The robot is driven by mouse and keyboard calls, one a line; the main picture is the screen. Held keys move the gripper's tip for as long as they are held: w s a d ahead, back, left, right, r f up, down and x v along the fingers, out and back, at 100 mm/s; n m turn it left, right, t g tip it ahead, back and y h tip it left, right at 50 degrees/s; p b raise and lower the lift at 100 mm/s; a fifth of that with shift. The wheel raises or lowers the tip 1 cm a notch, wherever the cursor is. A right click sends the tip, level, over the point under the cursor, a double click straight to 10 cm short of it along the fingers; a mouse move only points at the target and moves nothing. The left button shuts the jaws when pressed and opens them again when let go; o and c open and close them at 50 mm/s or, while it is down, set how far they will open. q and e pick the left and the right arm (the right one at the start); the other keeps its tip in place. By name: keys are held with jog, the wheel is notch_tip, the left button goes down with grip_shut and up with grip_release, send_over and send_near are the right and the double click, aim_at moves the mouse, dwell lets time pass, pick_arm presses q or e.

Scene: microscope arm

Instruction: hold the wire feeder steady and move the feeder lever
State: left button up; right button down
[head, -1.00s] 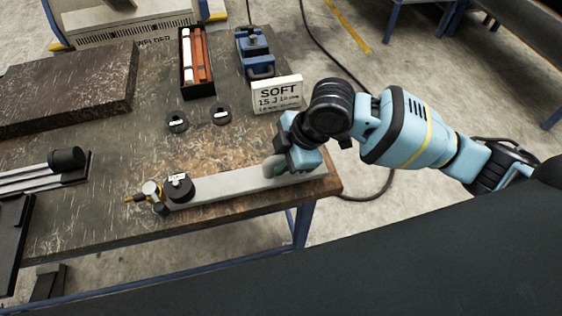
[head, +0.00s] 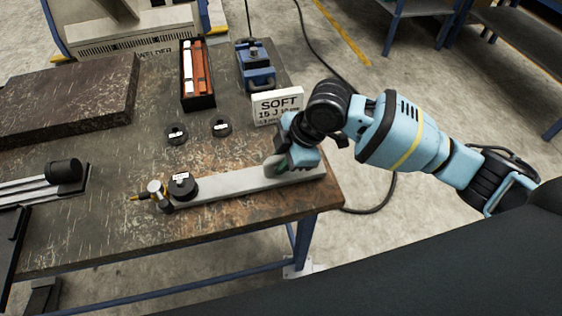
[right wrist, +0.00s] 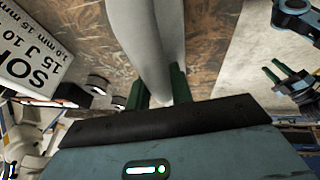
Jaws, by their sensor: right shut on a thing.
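The wire feeder is a long grey bar (head: 235,186) lying along the table's front edge. A black labelled spool (head: 181,188) and a small metal knob-like part (head: 156,190) with a yellow tip sit at its left end. My right gripper (head: 281,167) is at the bar's right end, shut on a pale grey rounded handle (head: 270,163). In the right wrist view, the handle (right wrist: 150,45) stands between the green fingers (right wrist: 158,90). My left gripper (right wrist: 272,68) shows only at the right of that view, away from the feeder, its fingers apart. I cannot tell which part is the lever.
Two black spools (head: 176,134) (head: 221,127) lie behind the bar. A white "SOFT" sign (head: 277,105), a blue vise-like device (head: 255,66) and a black box of rods (head: 198,99) stand further back. A dark slab (head: 70,90) lies at left. The table's front edge is close.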

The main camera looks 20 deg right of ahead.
jog(key=shift+w+d, duration=0.1)
jog(key=shift+w, duration=0.85)
jog(key=shift+f, duration=0.4)
dwell(0.5)
jog(key=shift+s+d+f, duration=0.1)
dwell(0.5)
